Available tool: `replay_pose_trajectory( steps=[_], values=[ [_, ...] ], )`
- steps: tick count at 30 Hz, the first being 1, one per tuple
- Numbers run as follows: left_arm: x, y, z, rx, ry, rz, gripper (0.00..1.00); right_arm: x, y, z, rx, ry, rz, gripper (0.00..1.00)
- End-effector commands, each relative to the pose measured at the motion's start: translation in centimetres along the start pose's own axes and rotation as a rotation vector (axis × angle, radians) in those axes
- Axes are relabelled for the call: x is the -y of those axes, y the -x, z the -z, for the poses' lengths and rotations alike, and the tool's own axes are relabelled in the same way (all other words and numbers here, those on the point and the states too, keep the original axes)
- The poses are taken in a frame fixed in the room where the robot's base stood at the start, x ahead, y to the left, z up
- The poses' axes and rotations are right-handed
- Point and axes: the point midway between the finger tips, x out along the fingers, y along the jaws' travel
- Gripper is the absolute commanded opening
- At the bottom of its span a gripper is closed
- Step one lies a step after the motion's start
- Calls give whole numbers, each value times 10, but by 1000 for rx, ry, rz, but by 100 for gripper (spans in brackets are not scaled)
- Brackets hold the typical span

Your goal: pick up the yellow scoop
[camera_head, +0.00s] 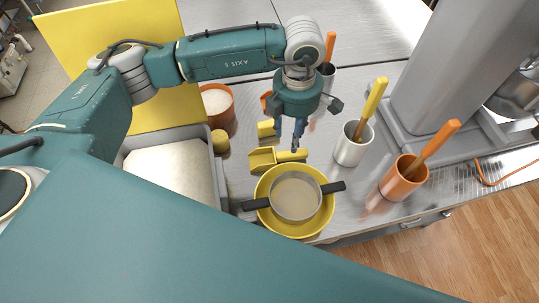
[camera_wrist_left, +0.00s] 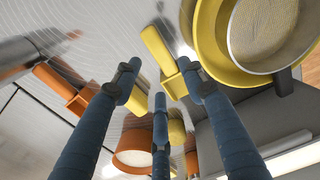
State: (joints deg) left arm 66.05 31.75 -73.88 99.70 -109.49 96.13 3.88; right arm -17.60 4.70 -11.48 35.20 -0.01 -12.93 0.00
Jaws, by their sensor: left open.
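The yellow scoop (camera_head: 262,160) lies on the metal counter, just behind the yellow bowl, its short handle pointing right. In the left wrist view the scoop (camera_wrist_left: 157,48) lies just beyond and between the fingertips. My left gripper (camera_head: 290,136) hangs above the counter, fingers down, close behind the scoop's handle. Its blue fingers (camera_wrist_left: 158,85) are spread and hold nothing. They do not visibly touch the scoop. The fingers hide part of the area around it. My right gripper is not in view.
The yellow bowl (camera_head: 262,190) holds a two-handled sieve (camera_head: 296,197). An orange scoop (camera_wrist_left: 68,88), an orange tub of white powder (camera_head: 217,106) and a grey bin (camera_head: 218,180) are nearby.

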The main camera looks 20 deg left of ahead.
Motion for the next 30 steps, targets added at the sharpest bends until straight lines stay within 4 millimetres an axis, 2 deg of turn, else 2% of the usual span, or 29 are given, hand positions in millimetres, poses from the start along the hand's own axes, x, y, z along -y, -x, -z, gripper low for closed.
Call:
replay_pose_trajectory(
  steps=[1,3,6,10,14,18,26,30],
  values=[
    [0,-14,0,-1,0,1,42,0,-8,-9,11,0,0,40],
    [0,-25,0,0,0,2,42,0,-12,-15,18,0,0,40],
    [0,-32,0,0,-1,0,42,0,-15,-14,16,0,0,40],
    [0,-41,-1,0,0,1,42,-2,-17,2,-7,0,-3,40],
    [0,-60,-1,-2,1,2,42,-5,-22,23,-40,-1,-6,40],
    [-1,-81,-2,0,1,1,42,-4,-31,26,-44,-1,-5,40],
    [-1,-83,-2,1,0,-1,42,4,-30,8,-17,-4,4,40],
    [-1,-83,-2,1,0,0,14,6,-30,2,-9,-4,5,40]
  ],
)
